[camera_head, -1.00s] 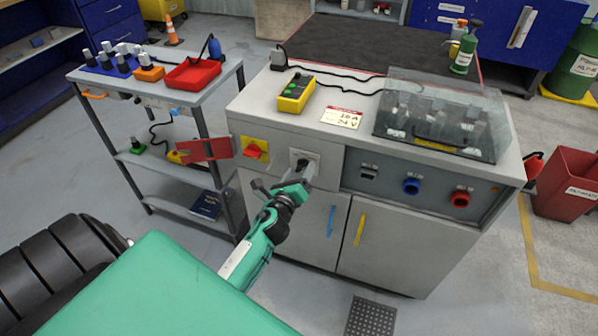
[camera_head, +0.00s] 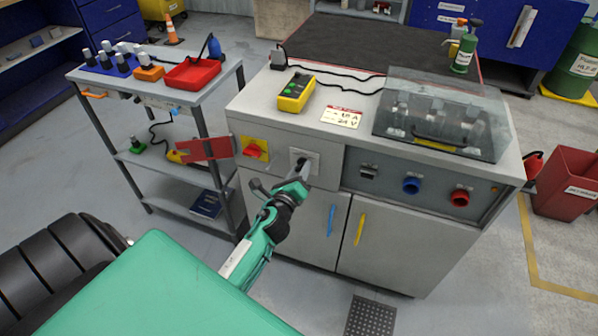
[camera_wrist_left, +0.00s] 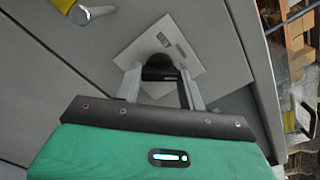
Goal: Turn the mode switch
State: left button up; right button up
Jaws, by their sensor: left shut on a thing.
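The mode switch is a dark knob on a pale square plate (camera_head: 313,157) on the front of the grey cabinet. In the left wrist view its dark knob (camera_wrist_left: 158,68) sits between my fingers, in front of the plate (camera_wrist_left: 186,56). My left gripper (camera_head: 302,170) reaches the switch from below and is shut on its knob. The left gripper's two fingers (camera_wrist_left: 160,90) also show in the wrist view, one on each side of the knob. The fingers hide part of the knob, so its pointing direction is not clear. My right gripper is not in view.
A red-orange rotary switch on a yellow plate (camera_head: 262,143) and a red flap (camera_head: 205,149) are left of the mode switch. Blue (camera_head: 411,186) and red (camera_head: 459,198) round sockets are to its right. Cabinet doors with blue (camera_head: 331,220) and yellow (camera_head: 360,229) handles are below.

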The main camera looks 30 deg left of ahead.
pick_arm(q)
jog(key=n, duration=0.4)
jog(key=n+p, duration=0.1)
jog(key=n, duration=0.3)
jog(key=shift+n, duration=0.4)
jog(key=n+p, duration=0.2)
jog(key=n, duration=0.3)
jog(key=shift+n, duration=0.4)
jog(key=shift+n+p, duration=0.4)
jog(key=shift+n, duration=0.7)
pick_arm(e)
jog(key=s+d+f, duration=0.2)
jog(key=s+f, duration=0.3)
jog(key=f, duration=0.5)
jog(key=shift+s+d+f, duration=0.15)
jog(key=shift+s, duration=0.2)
pick_arm(q)
jog(key=o, duration=1)
